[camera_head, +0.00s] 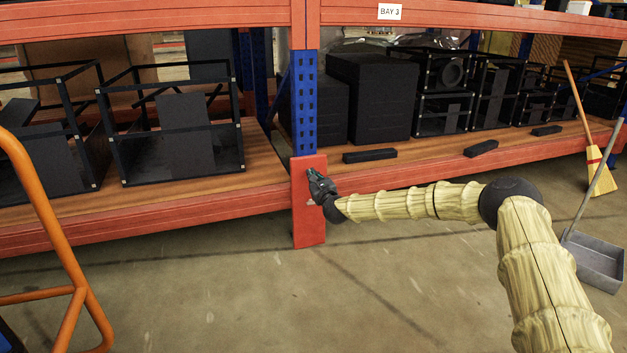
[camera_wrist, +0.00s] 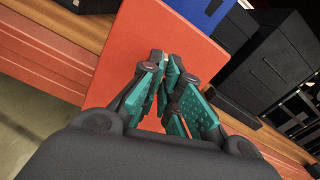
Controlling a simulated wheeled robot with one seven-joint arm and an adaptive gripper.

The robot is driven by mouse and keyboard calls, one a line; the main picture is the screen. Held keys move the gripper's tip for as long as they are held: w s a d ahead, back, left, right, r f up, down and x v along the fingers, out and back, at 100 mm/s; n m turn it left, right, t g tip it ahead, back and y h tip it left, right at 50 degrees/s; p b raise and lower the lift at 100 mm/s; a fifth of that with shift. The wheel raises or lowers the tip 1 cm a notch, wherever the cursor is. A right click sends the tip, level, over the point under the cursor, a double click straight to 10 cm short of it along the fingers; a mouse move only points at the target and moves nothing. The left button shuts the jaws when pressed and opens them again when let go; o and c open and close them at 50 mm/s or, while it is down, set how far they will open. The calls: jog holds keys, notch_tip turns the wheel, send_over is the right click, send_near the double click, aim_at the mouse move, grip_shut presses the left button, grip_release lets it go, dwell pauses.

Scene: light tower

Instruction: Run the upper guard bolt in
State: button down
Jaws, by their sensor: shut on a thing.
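The orange-red guard plate (camera_head: 309,230) stands upright at the foot of the blue rack post (camera_head: 305,100). It also fills the middle of the wrist view (camera_wrist: 125,50). My gripper (camera_head: 313,174) reaches in from the right to the upper part of the plate. In the wrist view, its teal-padded fingers (camera_wrist: 166,60) are closed together with their tips at the plate's face. They are shut on the upper guard bolt, which the fingers hide. How far the bolt stands out from the plate cannot be told. No lower bolt shows clearly.
Orange shelf beams (camera_head: 140,224) run to both sides of the post. Black boxes (camera_head: 372,97) and open black frames (camera_head: 175,120) stand on the shelves. An orange tubular rail (camera_head: 50,235) is at left. A broom (camera_head: 597,175) and dustpan (camera_head: 597,258) stand at right. The floor in front is clear.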

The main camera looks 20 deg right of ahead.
jog(key=shift+f, duration=0.15)
jog(key=c, duration=1.6)
grip_release()
jog(key=shift+c, duration=0.2)
jog(key=s, duration=1.2)
jog(key=shift+d, duration=0.2)
